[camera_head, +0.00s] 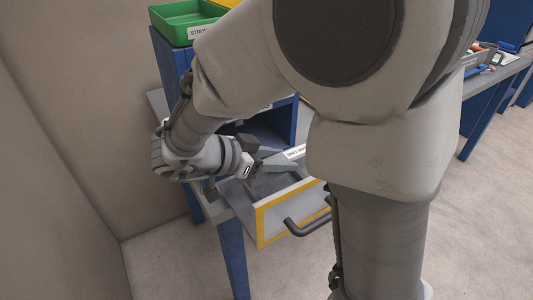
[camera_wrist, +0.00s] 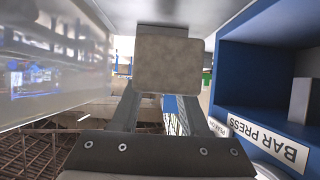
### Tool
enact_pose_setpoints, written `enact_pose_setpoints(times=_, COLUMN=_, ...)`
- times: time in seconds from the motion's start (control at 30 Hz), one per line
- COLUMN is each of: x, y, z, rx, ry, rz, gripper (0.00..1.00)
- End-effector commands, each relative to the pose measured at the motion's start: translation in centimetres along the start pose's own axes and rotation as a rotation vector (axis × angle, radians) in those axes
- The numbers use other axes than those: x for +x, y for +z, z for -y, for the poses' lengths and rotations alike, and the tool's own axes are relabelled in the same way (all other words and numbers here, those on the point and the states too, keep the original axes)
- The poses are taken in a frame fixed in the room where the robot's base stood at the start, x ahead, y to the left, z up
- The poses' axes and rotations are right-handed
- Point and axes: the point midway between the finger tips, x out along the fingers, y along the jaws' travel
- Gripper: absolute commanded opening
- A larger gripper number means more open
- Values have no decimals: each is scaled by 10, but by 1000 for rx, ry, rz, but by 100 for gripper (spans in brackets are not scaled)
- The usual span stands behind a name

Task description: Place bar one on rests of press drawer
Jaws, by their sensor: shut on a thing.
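My gripper (camera_head: 256,160) is low over the pulled-out press drawer (camera_head: 285,212), beside the blue press housing. In the wrist view my gripper (camera_wrist: 163,95) is shut on a grey, square-ended bar (camera_wrist: 168,63), which lies between the fingertips. In the head view the bar is hard to tell from the fingers and the drawer's grey interior. The drawer has a yellow-edged front and a dark handle (camera_head: 305,224). I cannot make out its rests, or whether the bar touches them. My arm hides part of the drawer.
The blue press housing (camera_head: 270,126) stands behind the drawer; its BAR PRESS label (camera_wrist: 265,142) shows in the wrist view. A green tray (camera_head: 185,22) sits on top. A wall (camera_head: 65,150) is close at the left. Another workbench (camera_head: 490,78) with items stands at right. Floor in front is clear.

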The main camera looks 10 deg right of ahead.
Motion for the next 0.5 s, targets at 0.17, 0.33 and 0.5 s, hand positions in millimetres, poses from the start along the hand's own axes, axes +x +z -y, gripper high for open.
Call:
enact_pose_setpoints(times=0.17, x=9, y=18, z=0, rx=-3, ry=1, rz=-1, gripper=0)
enact_pose_setpoints(times=0.33, x=19, y=36, z=0, rx=-1, ry=1, rz=-1, gripper=0)
enact_pose_setpoints(times=0.5, x=18, y=34, z=0, rx=1, ry=0, rz=-1, gripper=0)
